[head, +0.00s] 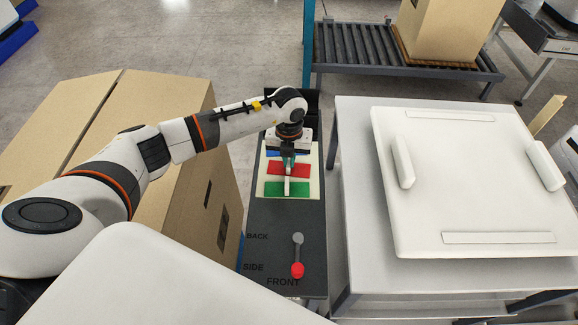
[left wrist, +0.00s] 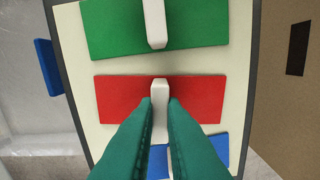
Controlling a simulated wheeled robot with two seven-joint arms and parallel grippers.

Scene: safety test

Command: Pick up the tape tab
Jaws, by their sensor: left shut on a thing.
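A cream board (head: 309,185) on the dark bench carries a green pad (head: 272,189), a red pad (head: 274,168) and a blue pad, partly hidden by my arm. In the left wrist view the green pad (left wrist: 105,25), red pad (left wrist: 200,95) and blue pad (left wrist: 219,150) each show a raised white tab. My left gripper (left wrist: 159,108) points down over the red pad, its teal fingers shut on the red pad's white tab (left wrist: 160,90). The tab appears still against the red pad. In the head view the left gripper (head: 288,164) partly covers the board. My right gripper is out of view.
A red-knobbed lever (head: 297,268) stands on the dark bench top (head: 312,222), in front of the board, near the words BACK, SIDE and FRONT. A large cardboard box (head: 190,185) is close on the left. A white table (head: 352,190) with a white panel (head: 460,180) is on the right.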

